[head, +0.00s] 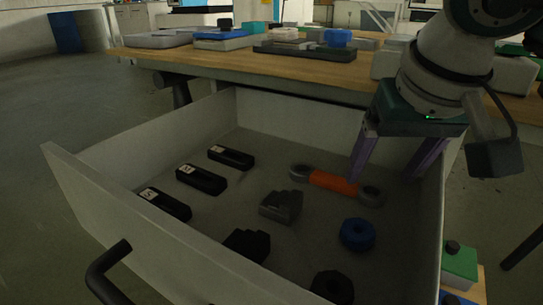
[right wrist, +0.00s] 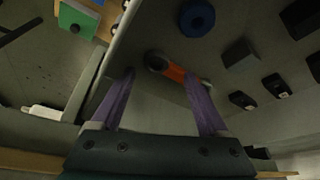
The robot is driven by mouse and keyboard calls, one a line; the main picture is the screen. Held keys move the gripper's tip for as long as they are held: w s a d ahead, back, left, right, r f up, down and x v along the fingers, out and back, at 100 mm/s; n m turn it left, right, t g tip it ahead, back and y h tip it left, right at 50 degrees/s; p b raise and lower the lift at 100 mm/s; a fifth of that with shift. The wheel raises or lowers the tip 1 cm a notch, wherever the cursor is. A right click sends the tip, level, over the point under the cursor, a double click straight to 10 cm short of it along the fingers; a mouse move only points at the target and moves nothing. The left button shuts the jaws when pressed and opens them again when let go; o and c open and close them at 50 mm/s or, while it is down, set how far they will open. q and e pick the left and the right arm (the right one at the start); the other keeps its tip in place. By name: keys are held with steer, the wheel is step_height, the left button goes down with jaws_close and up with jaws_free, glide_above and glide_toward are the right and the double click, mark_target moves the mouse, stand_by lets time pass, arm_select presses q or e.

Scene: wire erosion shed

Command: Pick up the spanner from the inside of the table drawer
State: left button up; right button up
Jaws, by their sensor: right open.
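The spanner (head: 333,182) lies flat on the floor of the open table drawer (head: 95,195), toward its back right. It has grey ends and an orange middle. In the right wrist view the spanner (right wrist: 175,72) shows beyond and partly between my fingertips. My right gripper (head: 383,178) has purple fingers, is open and empty, and hangs over the spanner's right end. One finger comes down in front of part of the spanner near its right ring. It also shows in the right wrist view (right wrist: 160,76). I cannot tell the gap to the spanner. My left gripper is not in view.
The drawer also holds several black labelled blocks (head: 202,179), a grey stepped block (head: 281,206), a blue ring (head: 357,234) and dark pieces (head: 333,287). The drawer's right wall (head: 432,235) is close to my gripper. The wooden tabletop (head: 250,62) carries several items behind.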

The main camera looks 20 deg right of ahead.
mark_target(372, 198)
steer(key=b+x, duration=0.2)
steer(key=x, duration=0.2)
steer(key=shift+s+d+f, duration=0.1)
steer(key=shift+f, duration=0.35)
jaws_close()
steer(key=shift+r, duration=0.1)
